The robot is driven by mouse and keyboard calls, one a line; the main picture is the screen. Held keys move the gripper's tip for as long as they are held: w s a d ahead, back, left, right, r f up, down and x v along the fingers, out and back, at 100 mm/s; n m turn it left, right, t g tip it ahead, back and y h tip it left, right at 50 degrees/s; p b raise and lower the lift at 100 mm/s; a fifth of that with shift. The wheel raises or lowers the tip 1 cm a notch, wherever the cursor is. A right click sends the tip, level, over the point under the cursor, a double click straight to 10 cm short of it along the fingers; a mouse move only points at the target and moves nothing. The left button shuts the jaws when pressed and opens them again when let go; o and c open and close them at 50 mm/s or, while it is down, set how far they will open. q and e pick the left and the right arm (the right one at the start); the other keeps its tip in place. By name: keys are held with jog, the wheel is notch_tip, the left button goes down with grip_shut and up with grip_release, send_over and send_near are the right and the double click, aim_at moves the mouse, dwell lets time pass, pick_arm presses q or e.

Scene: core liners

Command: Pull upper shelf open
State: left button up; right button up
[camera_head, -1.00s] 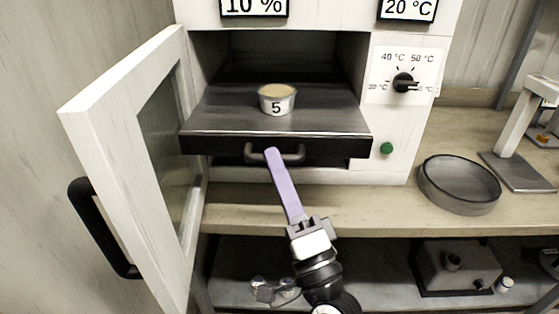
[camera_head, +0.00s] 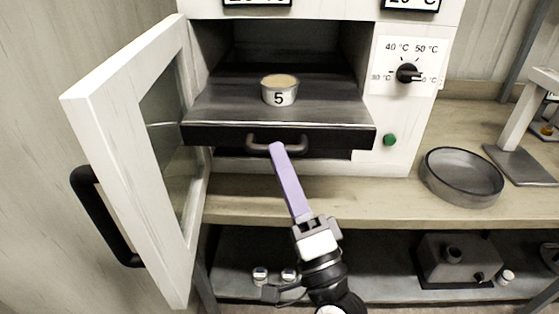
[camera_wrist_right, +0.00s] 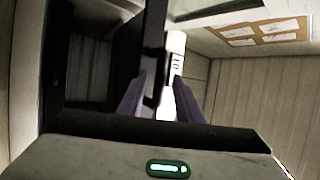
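The upper shelf (camera_head: 225,109) is a dark metal tray standing out from the opening of the white oven cabinet (camera_head: 398,150). A small cup labelled 5 (camera_head: 280,96) stands upright on it. A dark bar handle (camera_head: 298,147) sits on the shelf's front. In the right wrist view, the two fingers (camera_wrist_right: 160,92) are apart on either side of a dark bar, with a gap visible beside the right finger. My left gripper is not in view.
The white door (camera_head: 120,110) with a black handle (camera_head: 100,215) stands open at the left. A round grey pan (camera_head: 462,178) lies on the wooden bench (camera_head: 385,205) at the right. A grey device (camera_head: 458,262) and small vials (camera_head: 260,276) are on the lower bench level.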

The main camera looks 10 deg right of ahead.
jog(key=b+v, duration=0.2)
jog(key=v, duration=0.7)
